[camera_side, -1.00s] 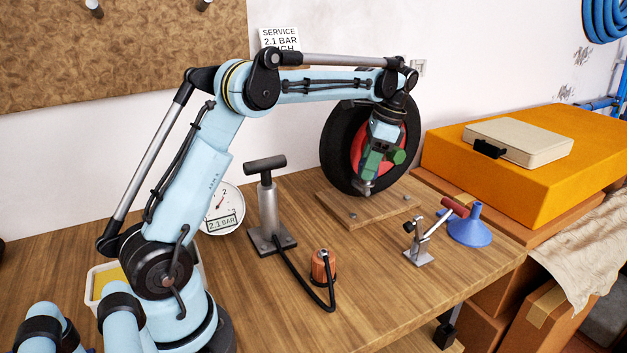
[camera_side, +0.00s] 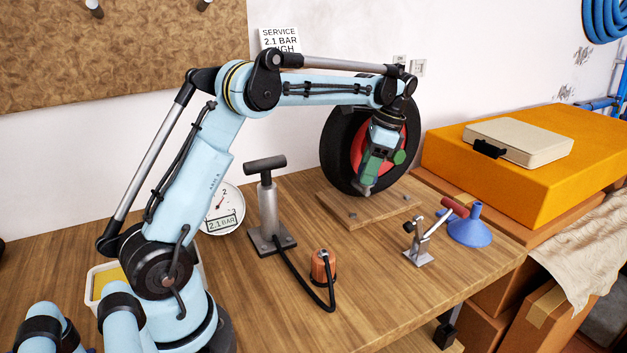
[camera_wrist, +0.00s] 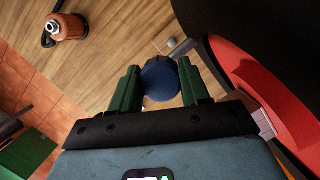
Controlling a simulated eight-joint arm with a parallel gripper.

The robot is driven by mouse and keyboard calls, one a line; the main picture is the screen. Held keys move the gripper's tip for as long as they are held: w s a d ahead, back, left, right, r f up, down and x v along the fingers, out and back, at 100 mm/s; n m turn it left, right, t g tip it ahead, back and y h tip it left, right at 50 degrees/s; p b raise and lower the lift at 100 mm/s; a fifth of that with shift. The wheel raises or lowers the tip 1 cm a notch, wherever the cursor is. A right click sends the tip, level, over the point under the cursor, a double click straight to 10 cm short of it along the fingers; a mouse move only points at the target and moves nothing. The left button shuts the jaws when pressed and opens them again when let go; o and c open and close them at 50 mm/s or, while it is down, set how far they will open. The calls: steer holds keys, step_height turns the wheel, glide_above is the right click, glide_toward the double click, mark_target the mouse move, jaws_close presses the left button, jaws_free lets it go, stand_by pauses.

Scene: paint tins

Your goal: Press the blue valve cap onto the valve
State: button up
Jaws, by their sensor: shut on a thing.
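My gripper (camera_side: 365,187) is in front of the wheel in the side view, low near the red rim. In the wrist view its two green fingers (camera_wrist: 159,92) are shut on a round dark blue cap (camera_wrist: 160,78). The cap is not clearly visible in the side view. The wheel (camera_side: 335,145) has a black tyre and a red rim (camera_wrist: 262,88), and stands upright on a wooden board.
A hand pump (camera_side: 268,212) with a black hose stands left of the board (camera_side: 345,212), with a copper-coloured fitting (camera_side: 322,268) in front. A clamp with a red handle (camera_side: 455,207) and a blue funnel (camera_side: 470,228) stand at right. The table between is bare.

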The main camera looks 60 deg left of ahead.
steer(key=shift+f, duration=0.1)
steer(key=o, duration=1)
steer(key=shift+c, duration=0.2)
steer(key=shift+v, duration=3.75)
steer(key=shift+s+d, duration=0.1)
